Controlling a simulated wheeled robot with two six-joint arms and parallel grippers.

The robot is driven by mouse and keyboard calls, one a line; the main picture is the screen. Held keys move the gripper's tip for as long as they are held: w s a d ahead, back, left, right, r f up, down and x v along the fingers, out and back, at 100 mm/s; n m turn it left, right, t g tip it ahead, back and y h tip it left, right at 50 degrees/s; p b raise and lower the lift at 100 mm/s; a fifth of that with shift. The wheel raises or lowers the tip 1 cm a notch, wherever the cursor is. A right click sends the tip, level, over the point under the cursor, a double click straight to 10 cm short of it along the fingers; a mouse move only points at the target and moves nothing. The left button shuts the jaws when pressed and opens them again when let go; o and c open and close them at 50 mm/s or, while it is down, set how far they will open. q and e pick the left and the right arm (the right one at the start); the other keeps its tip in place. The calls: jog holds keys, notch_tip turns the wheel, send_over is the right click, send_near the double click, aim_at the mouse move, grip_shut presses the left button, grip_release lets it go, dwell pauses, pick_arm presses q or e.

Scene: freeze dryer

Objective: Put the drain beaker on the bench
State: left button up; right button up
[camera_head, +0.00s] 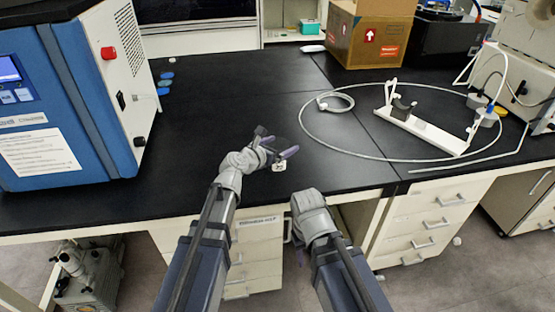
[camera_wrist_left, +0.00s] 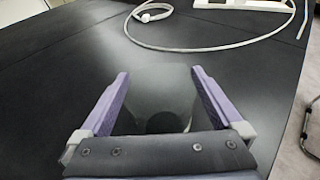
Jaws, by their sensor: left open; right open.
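The drain beaker appears as a clear, dark-looking glass shape (camera_wrist_left: 163,98) between my left fingers in the left wrist view, on the black bench top (camera_head: 240,95). In the head view only a small white marked patch (camera_head: 279,167), seemingly on it, stands out near the bench's front edge. My left gripper (camera_head: 277,142) is open, its purple fingers (camera_wrist_left: 160,75) apart on either side of the glass. Contact with the bench looks likely, but the base is partly hidden by the gripper. My right gripper (camera_head: 294,243) hangs low in front of the bench, mostly hidden by its wrist, and holds nothing visible.
A blue and white freeze dryer (camera_head: 95,95) stands at the left. A white stand (camera_head: 425,130) sits inside a loop of clear tubing (camera_head: 318,140) at the right. A cardboard box (camera_head: 365,35) is behind. Bench between the dryer and tubing is mostly clear.

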pick_arm(q)
jog(key=shift+x, duration=0.8)
jog(key=shift+s, duration=0.1)
jog(key=shift+c, duration=0.2)
jog(key=c, duration=1.1)
jog(key=shift+c, duration=0.2)
jog(key=shift+r, duration=0.1)
notch_tip(320, 180, up, 10)
jog(key=p, duration=1)
